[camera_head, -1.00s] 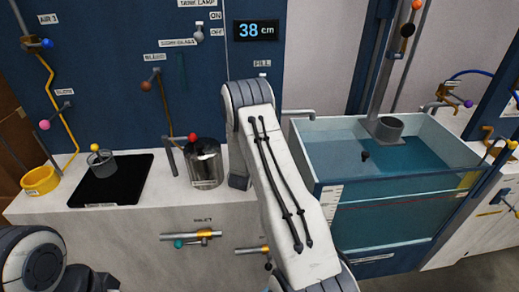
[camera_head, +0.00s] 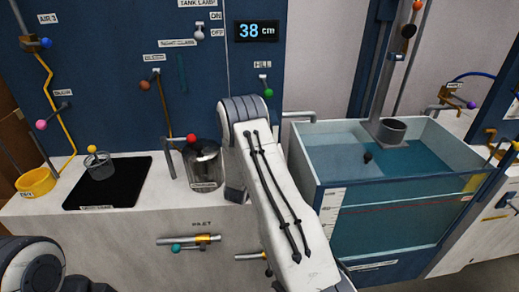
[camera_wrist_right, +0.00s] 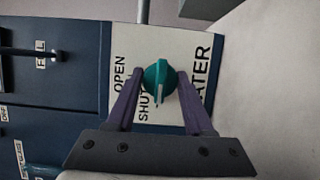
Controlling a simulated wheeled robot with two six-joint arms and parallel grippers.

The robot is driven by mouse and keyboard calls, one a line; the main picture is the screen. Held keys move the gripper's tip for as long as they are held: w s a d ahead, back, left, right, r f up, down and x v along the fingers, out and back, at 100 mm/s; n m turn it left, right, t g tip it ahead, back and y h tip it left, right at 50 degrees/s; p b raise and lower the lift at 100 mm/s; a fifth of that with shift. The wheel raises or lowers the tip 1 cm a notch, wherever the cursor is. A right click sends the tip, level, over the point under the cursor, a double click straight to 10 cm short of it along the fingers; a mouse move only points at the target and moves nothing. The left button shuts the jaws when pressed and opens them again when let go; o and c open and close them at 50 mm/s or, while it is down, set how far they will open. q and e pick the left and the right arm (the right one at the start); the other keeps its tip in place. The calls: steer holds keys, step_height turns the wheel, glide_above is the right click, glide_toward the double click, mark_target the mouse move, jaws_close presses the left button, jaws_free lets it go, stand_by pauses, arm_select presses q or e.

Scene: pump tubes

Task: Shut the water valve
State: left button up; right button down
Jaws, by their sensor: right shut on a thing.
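The water valve is a teal knob (camera_wrist_right: 159,80) with a white pointer line, on a white panel (camera_wrist_right: 178,48) lettered OPEN, SHUT and WATER. In the right wrist view the pointer line runs down the picture, beside the word SHUT; I cannot tell if it lines up exactly. My right gripper (camera_wrist_right: 156,90) has its two purple fingers on either side of the knob and is shut on it. In the head view my right arm hides this gripper and the knob. My left gripper is out of view.
A glass water tank (camera_head: 332,215) stands to the right of my right arm. A green-tipped lever (camera_head: 268,93) stands by the wall.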

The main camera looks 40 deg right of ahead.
stand_by(0.3)
steer(key=shift+c, duration=1.5)
jaws_free()
steer(key=shift+a, duration=0.1)
steer(key=b+v, duration=0.1)
steer(key=v, duration=0.8)
steer(key=shift+a+f, duration=0.1)
steer(key=shift+s+a+b, duration=0.3)
steer(key=shift+s+a, duration=0.1)
steer(key=shift+a, duration=0.05)
